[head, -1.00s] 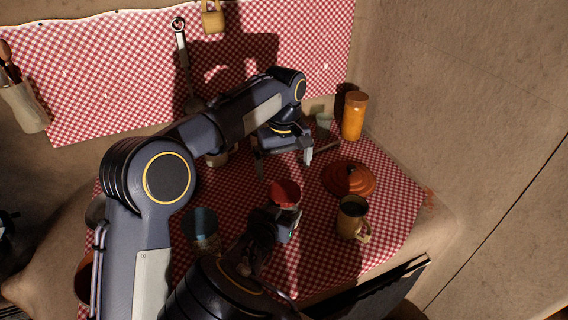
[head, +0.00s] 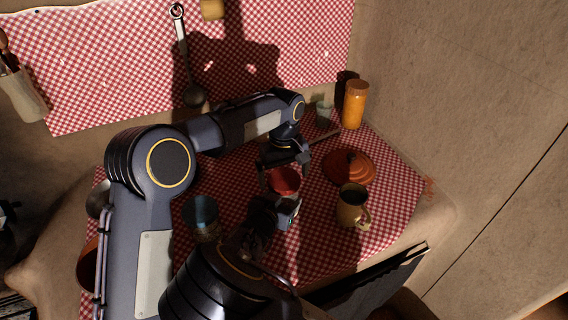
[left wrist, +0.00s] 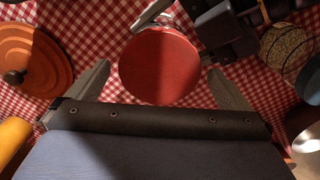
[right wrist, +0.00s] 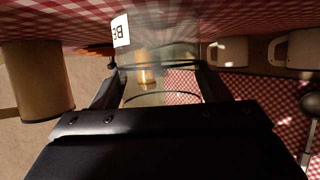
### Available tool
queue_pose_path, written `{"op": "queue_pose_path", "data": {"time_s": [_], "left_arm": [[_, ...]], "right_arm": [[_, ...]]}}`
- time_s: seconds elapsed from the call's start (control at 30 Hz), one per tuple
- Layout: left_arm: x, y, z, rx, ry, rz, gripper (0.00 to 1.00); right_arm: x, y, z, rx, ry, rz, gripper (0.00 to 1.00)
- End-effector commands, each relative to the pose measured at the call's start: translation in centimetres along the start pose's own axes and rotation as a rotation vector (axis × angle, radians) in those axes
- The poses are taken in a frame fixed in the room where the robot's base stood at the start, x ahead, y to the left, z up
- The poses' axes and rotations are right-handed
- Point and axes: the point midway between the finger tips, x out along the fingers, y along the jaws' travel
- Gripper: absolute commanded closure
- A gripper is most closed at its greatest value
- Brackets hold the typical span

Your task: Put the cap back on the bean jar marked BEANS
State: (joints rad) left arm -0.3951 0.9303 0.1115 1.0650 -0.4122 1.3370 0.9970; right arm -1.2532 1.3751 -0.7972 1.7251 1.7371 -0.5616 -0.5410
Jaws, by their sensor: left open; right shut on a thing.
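The glass jar (right wrist: 160,82) stands upright between the fingers of my right gripper (right wrist: 157,67), which is shut on its body. Its white label (right wrist: 120,31) shows upside down, with only "BE" readable. A round red cap (head: 285,180) lies over the jar's top in the head view. It also fills the middle of the left wrist view (left wrist: 160,65). I cannot tell how firmly it sits. My left gripper (head: 283,173) is open, its fingers on either side of the cap from above. In the left wrist view a gap shows beside the cap.
A tan mug (head: 352,212) and an orange lid (head: 350,170) stand right of the jar. An orange canister (head: 355,106) is at the back right. A ladle (head: 185,70) hangs on the back wall. Checked cloth between them is free.

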Motion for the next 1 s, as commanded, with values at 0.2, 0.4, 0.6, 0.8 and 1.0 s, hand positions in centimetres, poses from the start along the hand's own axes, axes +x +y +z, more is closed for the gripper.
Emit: {"op": "queue_pose_path", "data": {"time_s": [0.2, 0.4, 0.6, 0.8, 1.0], "left_arm": [[0.55, 0.04, 0.02, 0.000, 0.000, 0.001, 0.00], [0.54, 0.03, 0.02, 0.000, 0.000, 0.001, 0.05], [0.52, 0.03, 0.02, 0.000, 0.000, 0.001, 0.31], [0.51, 0.03, 0.01, 0.015, 0.000, 0.001, 0.44], [0.54, 0.01, 0.00, 0.343, 0.000, 0.001, 0.44]], "right_arm": [[0.00, 0.00, -0.03, 0.000, 0.001, 0.000, 0.94], [0.00, 0.00, -0.03, 0.000, 0.001, 0.000, 0.94], [0.00, 0.00, -0.03, 0.000, 0.001, 0.000, 0.94], [0.00, 0.00, -0.03, 0.000, 0.001, 0.000, 0.94], [0.00, 0.00, -0.02, 0.000, 0.001, 0.000, 0.94]]}}
